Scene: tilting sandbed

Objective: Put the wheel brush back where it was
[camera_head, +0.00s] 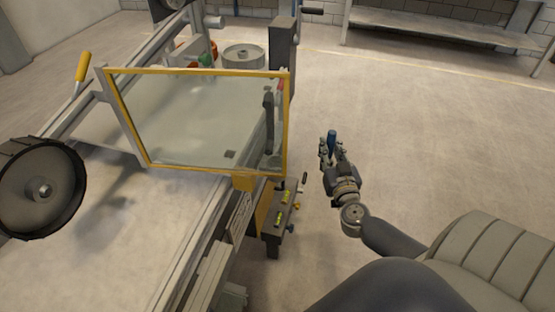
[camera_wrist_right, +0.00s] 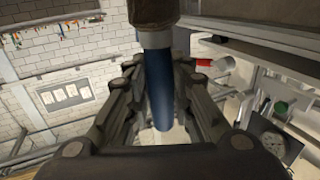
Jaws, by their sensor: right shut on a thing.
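The wheel brush (camera_head: 332,138) shows in the head view as a small blue handle standing up between the fingers of my right gripper (camera_head: 334,150). My right gripper is shut on it, over the open floor to the right of the sandbed. In the right wrist view the blue handle of the wheel brush (camera_wrist_right: 158,90) runs between both fingers, with a wide dark brown part at the top edge, cut off by the frame. A black-rimmed wheel (camera_head: 42,188) is at the left of the head view. My left gripper is not in view.
The sandbed (camera_head: 125,235) fills the left, with a yellow-framed clear panel (camera_head: 200,120) over it. A small side shelf (camera_head: 281,222) with yellow items stands at its right side. A long bench (camera_head: 440,28) is at the back wall. The floor between is clear.

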